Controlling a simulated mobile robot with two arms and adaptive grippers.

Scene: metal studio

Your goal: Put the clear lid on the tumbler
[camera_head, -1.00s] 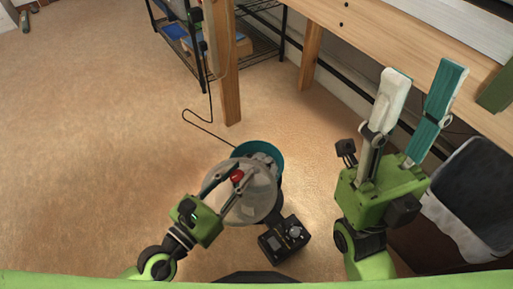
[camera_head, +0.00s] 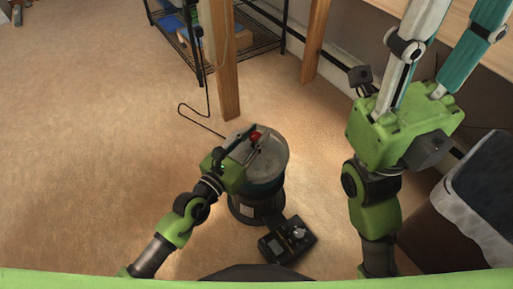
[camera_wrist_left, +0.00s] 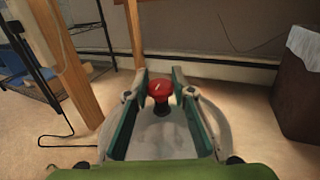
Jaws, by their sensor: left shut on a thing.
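The clear lid (camera_head: 274,164) is a round, see-through disc with a red knob (camera_head: 256,135). My left gripper (camera_head: 250,142) is shut on the knob, which also shows between its fingers in the left wrist view (camera_wrist_left: 160,89). The lid lies over the top of the tumbler (camera_head: 257,209), whose dark round body stands on the floor below it. The lid and gripper hide the tumbler's rim, so I cannot tell whether they touch. My right gripper (camera_head: 452,30) is open and empty at the upper right, its fingertips cut off by the frame.
A black control box (camera_head: 287,239) sits on the floor close to the tumbler. A wooden table leg (camera_head: 220,70) and a wire shelf (camera_head: 262,40) stand behind. A bin with a white liner (camera_head: 465,215) is at the right.

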